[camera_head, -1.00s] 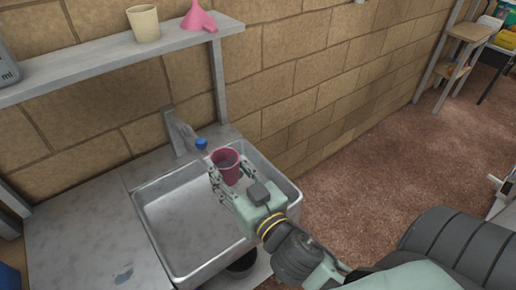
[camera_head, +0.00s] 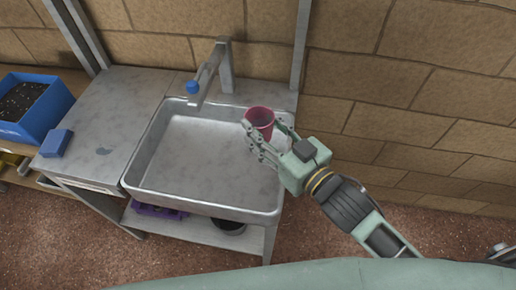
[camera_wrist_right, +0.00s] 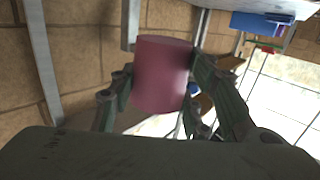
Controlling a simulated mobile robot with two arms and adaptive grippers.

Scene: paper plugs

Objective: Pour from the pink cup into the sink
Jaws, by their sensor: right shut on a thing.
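The pink cup (camera_head: 260,118) is held in my right gripper (camera_head: 263,138), near the right back corner of the sink (camera_head: 205,155). In the head view the cup looks close to upright, its opening facing up toward the camera. In the right wrist view the cup (camera_wrist_right: 162,75) sits between the two fingers of the gripper (camera_wrist_right: 160,92). The sink is a wide metal basin, and its visible floor looks bare. What is inside the cup cannot be made out. My left gripper is not in view.
A faucet (camera_head: 212,70) with a blue knob (camera_head: 192,87) stands behind the sink. A shelf post (camera_head: 299,45) rises at the back right. A dark pot (camera_head: 229,226) sits below.

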